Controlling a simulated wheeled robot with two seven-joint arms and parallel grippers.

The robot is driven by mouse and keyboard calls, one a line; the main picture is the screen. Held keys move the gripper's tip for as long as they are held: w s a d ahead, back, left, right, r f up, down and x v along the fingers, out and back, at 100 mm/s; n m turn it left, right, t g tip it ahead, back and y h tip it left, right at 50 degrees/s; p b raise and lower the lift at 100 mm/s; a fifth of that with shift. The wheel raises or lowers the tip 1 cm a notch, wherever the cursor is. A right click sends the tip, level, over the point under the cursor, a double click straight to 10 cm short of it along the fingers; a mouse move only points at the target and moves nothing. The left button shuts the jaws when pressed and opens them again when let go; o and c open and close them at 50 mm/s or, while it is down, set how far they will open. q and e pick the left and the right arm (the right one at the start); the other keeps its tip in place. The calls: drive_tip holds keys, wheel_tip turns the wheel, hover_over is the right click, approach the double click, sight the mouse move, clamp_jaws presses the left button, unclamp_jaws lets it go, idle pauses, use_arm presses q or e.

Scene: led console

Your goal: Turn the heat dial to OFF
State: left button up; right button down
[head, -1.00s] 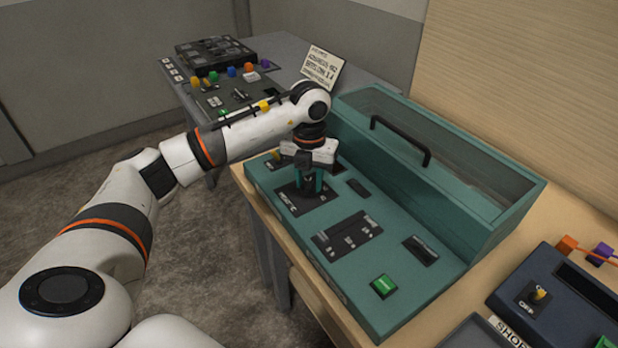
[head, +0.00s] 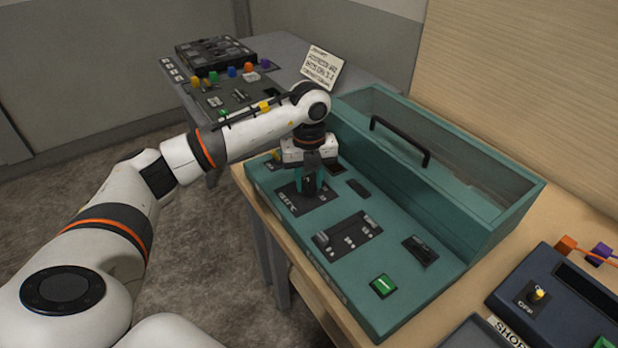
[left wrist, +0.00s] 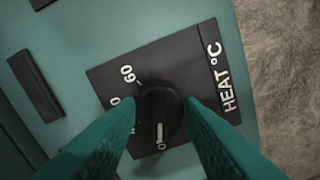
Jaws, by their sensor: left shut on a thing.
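The heat dial (left wrist: 158,108) is a round black knob on a black plate (left wrist: 203,83) marked "HEAT °C". Its white pointer line points to the bottom of the left wrist view, near a mark like "0". A "60" shows at the upper left; other marks are partly hidden by a finger. My left gripper (left wrist: 160,117) is shut on the dial, with a teal finger on each side. In the head view my left gripper (head: 308,183) points down over the plate on the teal console (head: 330,275). My right gripper is not in view.
The console also carries a switch panel (head: 347,240), a green button (head: 383,286), a black rocker (head: 420,250) and a clear-lidded box with a black handle (head: 400,138). A dark blue device (head: 560,300) stands at the right. Another panel table (head: 290,55) stands behind.

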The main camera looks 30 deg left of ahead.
sight(309, 182)
use_arm(q)
drive_tip(key=shift+r, duration=0.1)
drive_tip(key=o, duration=1)
wheel_tip(309, 182, up, 12)
drive_tip(key=shift+f+b, duration=0.1)
drive_tip(key=shift+b, duration=0.4)
